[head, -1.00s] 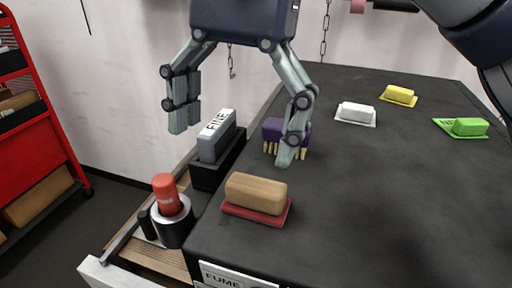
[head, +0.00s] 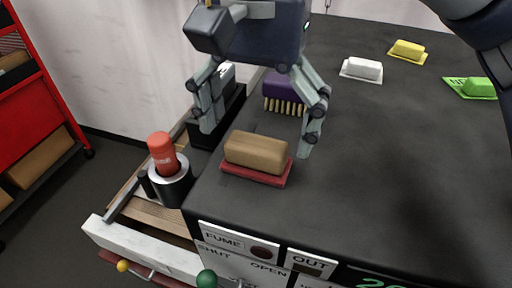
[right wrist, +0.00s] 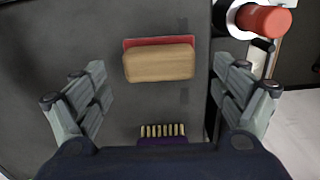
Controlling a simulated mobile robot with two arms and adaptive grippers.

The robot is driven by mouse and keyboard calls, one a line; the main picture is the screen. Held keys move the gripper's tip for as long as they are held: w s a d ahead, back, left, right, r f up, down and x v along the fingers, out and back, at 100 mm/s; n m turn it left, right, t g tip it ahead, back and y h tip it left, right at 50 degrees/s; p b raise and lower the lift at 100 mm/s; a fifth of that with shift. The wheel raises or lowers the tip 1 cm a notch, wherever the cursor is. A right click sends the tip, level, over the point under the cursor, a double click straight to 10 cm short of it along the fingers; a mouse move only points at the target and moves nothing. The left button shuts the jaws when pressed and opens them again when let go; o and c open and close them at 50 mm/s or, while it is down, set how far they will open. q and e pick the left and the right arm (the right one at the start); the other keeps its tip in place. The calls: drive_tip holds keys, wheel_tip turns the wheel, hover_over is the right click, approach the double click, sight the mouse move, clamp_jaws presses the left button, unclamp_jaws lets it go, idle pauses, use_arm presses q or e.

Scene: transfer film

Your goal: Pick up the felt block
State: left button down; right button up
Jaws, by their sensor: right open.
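The felt block, a tan wooden block (head: 256,153) on a red felt base (head: 262,175), lies on the dark bench top near its front left corner. My right gripper (head: 257,136) is open above and just behind it, with its fingers spread to either side and nothing between them. In the right wrist view the block (right wrist: 159,64) sits beyond the open right gripper (right wrist: 166,92), roughly centred between the fingers and apart from both. My left gripper is not in view.
A purple brush (head: 284,91) lies behind the block. White (head: 362,69), yellow (head: 408,50) and green (head: 479,88) blocks lie farther right. The bench's front right is clear.

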wheel_tip(320, 180, down, 2)
drive_tip(key=shift+d, duration=0.1)
drive_tip(key=shift+w+f, duration=0.1)
drive_tip(key=shift+f, duration=0.25)
drive_tip(key=shift+c, duration=0.8)
drive_tip(key=c, duration=1)
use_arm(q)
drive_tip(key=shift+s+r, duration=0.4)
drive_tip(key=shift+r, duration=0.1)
use_arm(e)
drive_tip(key=shift+r, duration=0.15)
